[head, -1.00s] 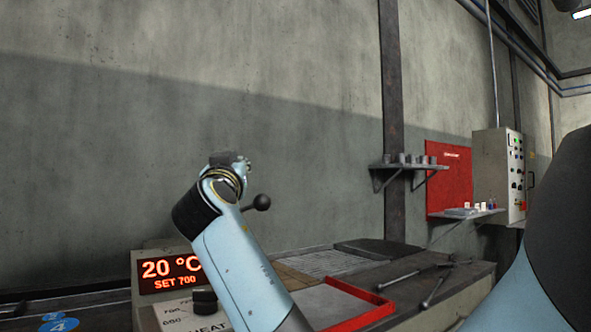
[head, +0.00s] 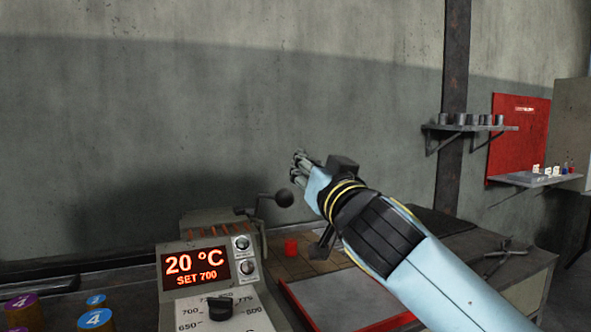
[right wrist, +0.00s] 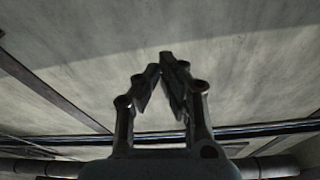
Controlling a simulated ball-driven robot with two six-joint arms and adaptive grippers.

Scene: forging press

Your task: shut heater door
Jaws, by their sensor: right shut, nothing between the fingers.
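The heater (head: 218,262) stands at the lower middle of the head view, with a red display reading 20 °C, SET 700 and a HEAT dial below it. A lever with a black ball knob (head: 284,198) rises at its right rear. I cannot make out the door itself, so I cannot tell whether it is open. My right gripper (head: 300,160) is raised above and just right of the knob, apart from it in the picture. In the right wrist view its fingertips (right wrist: 165,65) meet with nothing between them. My left gripper is out of view.
A bench with a red-edged tray (head: 345,325) and a small red cylinder (head: 291,247) lies right of the heater. Numbered cylinders (head: 95,318) stand at the lower left. A shelf (head: 470,127) hangs on the wall. The air above the heater is free.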

